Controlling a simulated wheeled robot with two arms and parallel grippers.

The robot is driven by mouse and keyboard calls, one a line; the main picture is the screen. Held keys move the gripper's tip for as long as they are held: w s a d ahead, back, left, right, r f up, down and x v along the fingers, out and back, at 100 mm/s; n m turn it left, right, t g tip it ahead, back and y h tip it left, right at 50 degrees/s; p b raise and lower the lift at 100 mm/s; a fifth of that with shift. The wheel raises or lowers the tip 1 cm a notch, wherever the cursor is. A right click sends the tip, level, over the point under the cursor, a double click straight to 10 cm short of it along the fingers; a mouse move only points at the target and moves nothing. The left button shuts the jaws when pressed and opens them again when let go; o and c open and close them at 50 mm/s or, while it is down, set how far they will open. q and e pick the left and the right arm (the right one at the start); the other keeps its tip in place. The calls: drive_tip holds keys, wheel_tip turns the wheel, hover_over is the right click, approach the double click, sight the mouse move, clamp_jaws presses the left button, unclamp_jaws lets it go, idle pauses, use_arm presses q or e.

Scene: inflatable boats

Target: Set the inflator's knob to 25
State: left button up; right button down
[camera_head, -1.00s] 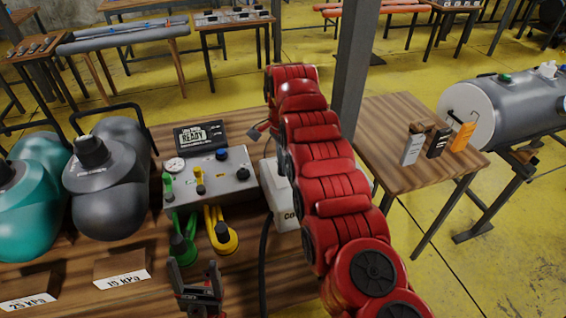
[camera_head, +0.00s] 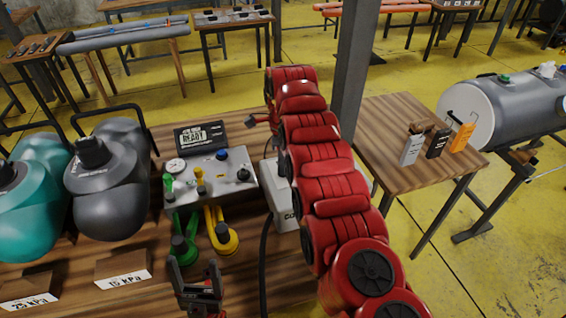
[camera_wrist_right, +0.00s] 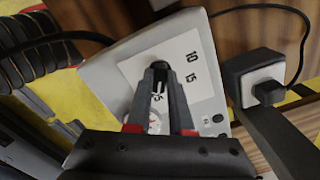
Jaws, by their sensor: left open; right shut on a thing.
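In the right wrist view the inflator (camera_wrist_right: 105,72) is a pale box with a white dial plate marked 10 and 15. Another number by the fingers is partly covered. My right gripper (camera_wrist_right: 160,72) is shut on the dark knob (camera_wrist_right: 158,64) at the plate's middle; its fingers point towards the 10 side. The knob is mostly hidden between the fingertips. In the head view my red right arm covers that gripper, and a white box (camera_head: 284,205) shows partly behind the arm. My left gripper (camera_head: 197,280) is open and empty at the bottom, in front of the valve panel.
A metal valve panel (camera_head: 208,183) with a gauge, levers and hoses stands beside a READY display (camera_head: 202,137). Grey (camera_head: 110,190) and teal (camera_head: 32,205) boats lie left, behind 15 kPa (camera_head: 123,268) and 25 kPa (camera_head: 28,290) blocks. A side table (camera_head: 400,125) stands right.

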idle(0.5)
drive_tip(key=c, duration=0.8)
unclamp_jaws()
wheel_tip(320, 180, up, 3)
drive_tip(key=shift+r, duration=0.15)
wheel_tip(320, 180, up, 14)
drive_tip(key=p, duration=1.3)
drive_tip(key=shift+p, duration=0.4)
drive_tip(key=shift+s, duration=0.1)
